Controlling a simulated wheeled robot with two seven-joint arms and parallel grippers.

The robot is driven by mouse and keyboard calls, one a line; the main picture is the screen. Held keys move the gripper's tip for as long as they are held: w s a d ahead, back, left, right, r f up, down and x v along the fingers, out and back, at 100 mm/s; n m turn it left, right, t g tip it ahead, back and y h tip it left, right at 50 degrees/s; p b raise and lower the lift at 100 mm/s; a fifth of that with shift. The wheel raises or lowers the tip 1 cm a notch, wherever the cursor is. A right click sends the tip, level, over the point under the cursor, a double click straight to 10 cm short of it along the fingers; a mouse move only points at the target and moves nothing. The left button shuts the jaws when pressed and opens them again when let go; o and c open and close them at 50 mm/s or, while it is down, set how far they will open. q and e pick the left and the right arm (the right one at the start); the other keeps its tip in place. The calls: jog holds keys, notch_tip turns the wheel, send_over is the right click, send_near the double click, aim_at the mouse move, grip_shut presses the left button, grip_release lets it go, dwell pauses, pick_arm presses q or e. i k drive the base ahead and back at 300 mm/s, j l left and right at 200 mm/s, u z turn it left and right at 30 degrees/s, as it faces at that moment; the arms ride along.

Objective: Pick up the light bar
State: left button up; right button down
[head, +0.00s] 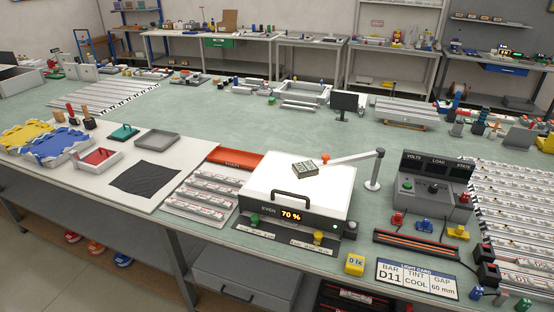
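Several pale light bars with small labels lie in a rack (168,205) left of the white lightbox (310,185). Long white strips (515,210), which may also be light bars, lie in rows at the right edge. A job card (416,279) at the front right reads BAR D11, TINT COOL, GAP 60 mm. The bar labels are too small to read, so I cannot tell which one is D11. Neither of my grippers is in view.
The lightbox shows 70 % on its front. A control box (431,187) with VOLTS and LOAD displays stands to its right, near a dark grooved strip (430,248) and a yellow 0 lx meter (355,264). The middle of the green bench (250,120) is mostly clear.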

aim_at(223, 203)
jog(key=i+j+u, duration=0.15)
jog(key=i+j, duration=0.15)
jog(key=i, duration=0.2)
jog(key=i+j+u, duration=0.2)
jog(key=i, duration=0.3)
jog(key=i+j+u, duration=0.15)
jog(key=i, duration=0.35)
jog(key=j, duration=0.1)
